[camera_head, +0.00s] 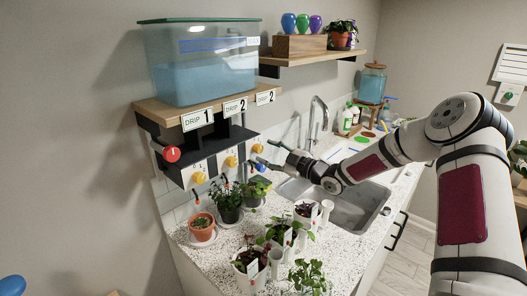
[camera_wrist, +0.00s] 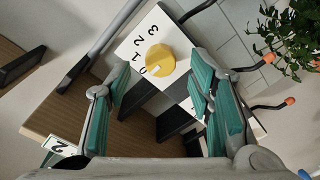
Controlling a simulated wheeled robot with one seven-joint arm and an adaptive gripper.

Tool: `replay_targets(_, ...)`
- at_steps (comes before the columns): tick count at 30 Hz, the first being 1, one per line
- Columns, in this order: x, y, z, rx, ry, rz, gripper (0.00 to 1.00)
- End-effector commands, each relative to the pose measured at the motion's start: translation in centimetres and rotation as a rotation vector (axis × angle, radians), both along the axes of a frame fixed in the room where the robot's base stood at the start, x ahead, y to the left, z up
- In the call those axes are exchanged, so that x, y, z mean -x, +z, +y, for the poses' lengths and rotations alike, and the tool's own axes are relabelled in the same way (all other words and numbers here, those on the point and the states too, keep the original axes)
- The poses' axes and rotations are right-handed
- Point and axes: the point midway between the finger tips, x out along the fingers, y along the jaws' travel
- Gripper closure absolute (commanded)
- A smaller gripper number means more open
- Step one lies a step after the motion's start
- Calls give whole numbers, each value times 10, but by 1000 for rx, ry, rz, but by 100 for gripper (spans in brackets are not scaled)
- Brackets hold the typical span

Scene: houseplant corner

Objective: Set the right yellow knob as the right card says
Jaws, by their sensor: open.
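The right yellow knob (camera_head: 256,148) is on the front of the dark drip shelf. In the wrist view the yellow knob (camera_wrist: 159,60) sits on a white dial plate (camera_wrist: 137,38) marked 0, 1, 2, 3. Its pale mark appears to point near 0. The right card (camera_head: 265,97) reads 2; a card reading 2 also shows at lower left in the wrist view (camera_wrist: 60,147). My gripper (camera_head: 265,153) is open just in front of the right knob. In the wrist view its green-padded fingers (camera_wrist: 161,64) stand either side of the knob, with gaps; contact is not visible.
A middle yellow knob (camera_head: 231,161), a left yellow knob (camera_head: 199,177) and a red knob (camera_head: 172,153) line the shelf front. A water tank (camera_head: 205,72) stands above. Potted plants (camera_head: 229,206) crowd the counter below; a sink (camera_head: 352,208) lies right.

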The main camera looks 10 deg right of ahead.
Motion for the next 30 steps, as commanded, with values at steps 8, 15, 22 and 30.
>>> replay_targets(8, -21, 0, 16, 0, 1, 0, 52)
replay_targets(15, -23, 0, 17, 0, -1, 1, 52)
replay_targets(22, -23, 0, 17, 0, 0, 0, 86)
replay_targets(30, -23, 0, 17, -4, 1, 4, 100)
